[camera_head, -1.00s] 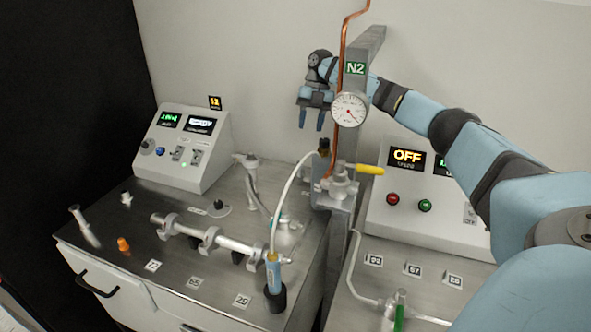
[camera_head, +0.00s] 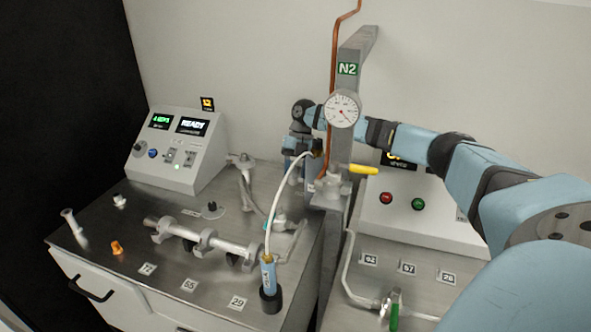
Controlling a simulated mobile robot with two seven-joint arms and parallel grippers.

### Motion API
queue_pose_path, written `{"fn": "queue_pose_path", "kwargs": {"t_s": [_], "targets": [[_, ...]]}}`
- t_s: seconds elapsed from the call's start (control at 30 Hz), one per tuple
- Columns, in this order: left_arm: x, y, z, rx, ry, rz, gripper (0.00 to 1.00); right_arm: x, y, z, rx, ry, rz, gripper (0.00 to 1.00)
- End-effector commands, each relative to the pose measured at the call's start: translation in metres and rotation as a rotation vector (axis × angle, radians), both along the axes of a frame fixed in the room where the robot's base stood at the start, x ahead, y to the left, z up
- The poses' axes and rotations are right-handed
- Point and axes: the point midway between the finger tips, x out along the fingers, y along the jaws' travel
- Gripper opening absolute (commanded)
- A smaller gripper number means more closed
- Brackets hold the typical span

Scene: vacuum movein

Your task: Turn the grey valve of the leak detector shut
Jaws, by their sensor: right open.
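The leak detector appears to be the grey console (camera_head: 180,150) with a READY display, at the back left. A grey valve-like fitting (camera_head: 243,160) stands just right of it, on a pipe that bends down to the bench. I cannot tell for sure that this is the task's valve. My right gripper (camera_head: 290,166) is open and empty, pointing down, to the right of this fitting and apart from it. The white hose and the post partly cover the right wrist and gripper. My left gripper is not in view.
A grey post (camera_head: 357,60) with an N2 sign, a gauge (camera_head: 342,111) and a yellow handle (camera_head: 363,169) stands close to my right arm. A white hose (camera_head: 281,190) runs down to a blue torch-like tool (camera_head: 268,275). Clamped tubing (camera_head: 205,237) lies on the left bench.

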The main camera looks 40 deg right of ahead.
Motion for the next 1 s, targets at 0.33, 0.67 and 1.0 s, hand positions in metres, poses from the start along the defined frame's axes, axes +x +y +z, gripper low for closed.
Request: {"fn": "queue_pose_path", "kwargs": {"t_s": [0.33, 0.67, 1.0], "targets": [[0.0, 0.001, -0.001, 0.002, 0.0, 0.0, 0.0, 0.0, 0.0, 0.0, 0.0, 0.0, 0.0, 0.0], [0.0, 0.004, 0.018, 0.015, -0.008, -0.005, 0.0, 0.004, 0.005, 0.007, 0.0, 0.0, -0.102, 0.0], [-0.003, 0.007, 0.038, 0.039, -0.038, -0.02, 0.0, 0.018, 0.015, 0.003, -0.001, -0.001, -0.388, 0.0]]}}
